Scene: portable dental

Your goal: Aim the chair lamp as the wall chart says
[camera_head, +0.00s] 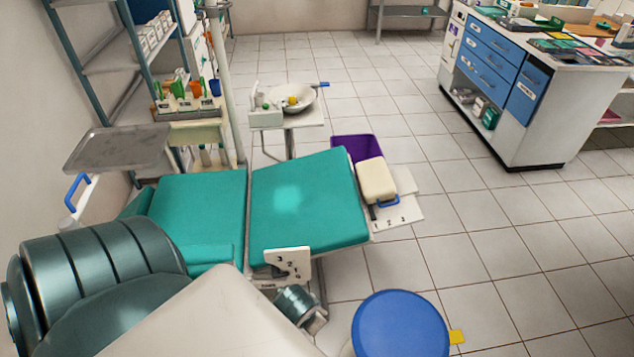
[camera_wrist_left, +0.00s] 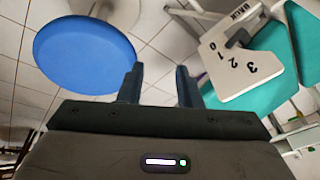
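I cannot make out the chair lamp or the wall chart in either view. A pale bright spot (camera_head: 288,197) lies on the teal chair pad (camera_head: 325,225). A white plate with a numbered scale (camera_head: 290,264) is fixed at the chair's near side; it also shows in the left wrist view (camera_wrist_left: 228,72), with a dark part across it. My left gripper (camera_wrist_left: 158,85) is open and empty, its fingers apart over bare floor between the plate and the blue stool. In the head view its fingers are hidden. My right gripper is in neither view.
The blue stool (camera_head: 401,325) stands at the near right of the chair. A cream pad (camera_head: 377,181) with a blue handle is at the chair's far end, beside a purple bin (camera_head: 353,147). A metal tray (camera_head: 118,148) is at left. Floor toward the blue-drawered cabinet (camera_head: 497,80) is clear.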

